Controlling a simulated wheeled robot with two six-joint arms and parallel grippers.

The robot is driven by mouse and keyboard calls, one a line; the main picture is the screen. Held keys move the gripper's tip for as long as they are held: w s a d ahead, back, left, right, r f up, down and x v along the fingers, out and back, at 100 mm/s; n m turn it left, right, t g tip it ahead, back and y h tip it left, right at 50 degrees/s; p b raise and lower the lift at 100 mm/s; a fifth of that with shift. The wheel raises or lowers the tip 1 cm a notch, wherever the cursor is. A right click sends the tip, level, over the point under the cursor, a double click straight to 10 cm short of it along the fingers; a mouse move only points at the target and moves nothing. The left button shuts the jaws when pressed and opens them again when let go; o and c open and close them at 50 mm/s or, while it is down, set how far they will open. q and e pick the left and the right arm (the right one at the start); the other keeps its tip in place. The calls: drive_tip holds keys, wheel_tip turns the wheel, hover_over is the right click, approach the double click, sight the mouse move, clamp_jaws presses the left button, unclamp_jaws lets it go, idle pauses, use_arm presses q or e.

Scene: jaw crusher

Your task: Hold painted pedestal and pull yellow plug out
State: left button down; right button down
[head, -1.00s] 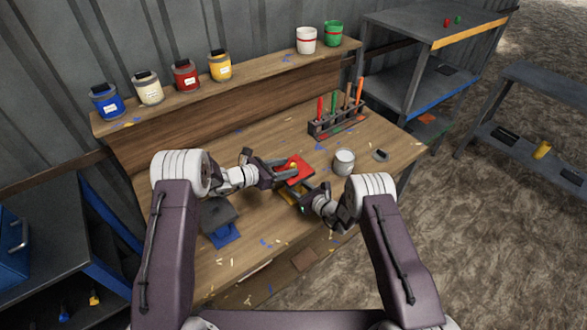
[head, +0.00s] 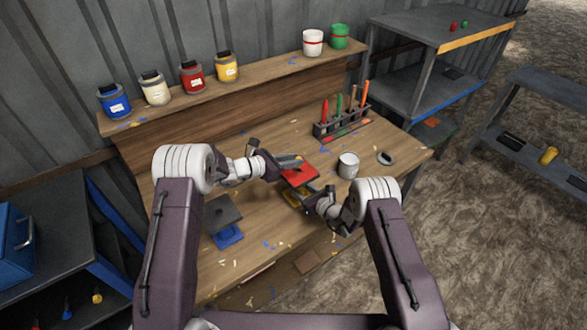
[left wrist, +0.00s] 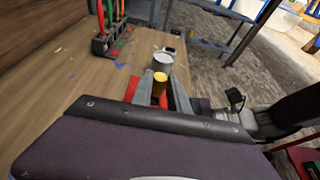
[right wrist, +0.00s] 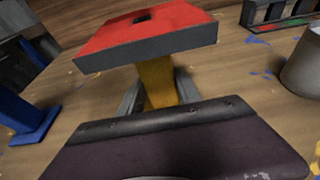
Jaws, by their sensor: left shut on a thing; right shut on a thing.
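The painted pedestal has a red top (head: 299,175) with grey sides and a yellow stem, also in the right wrist view (right wrist: 156,82). A dark hole shows in the red top there, with no plug in it. My right gripper (right wrist: 158,95) is shut on the yellow stem below the top. My left gripper (head: 292,162) is above the red top, shut on the yellow plug. In the left wrist view the plug (left wrist: 159,86) is a yellow cylinder between the fingers, with part of the red top behind it. The plug is hard to make out in the head view.
A grey can (head: 348,165) stands right of the pedestal. A tool rack (head: 340,122) is behind it. A dark-topped blue stand (head: 225,222) is at the left. Paint pots line the back shelf (head: 270,82). The front of the bench is mostly clear.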

drive_tip(key=c, duration=0.8)
unclamp_jaws()
use_arm(q)
wheel_tip(320, 180, up, 6)
use_arm(e)
drive_tip(key=shift+o, duration=0.2)
drive_tip(key=shift+s+d, duration=0.1)
drive_tip(key=v, duration=1.1)
drive_tip(key=shift+s+d+r, duration=0.2)
drive_tip(key=shift+s, duration=0.1)
use_arm(q)
drive_tip(key=shift+s+f, duration=0.1)
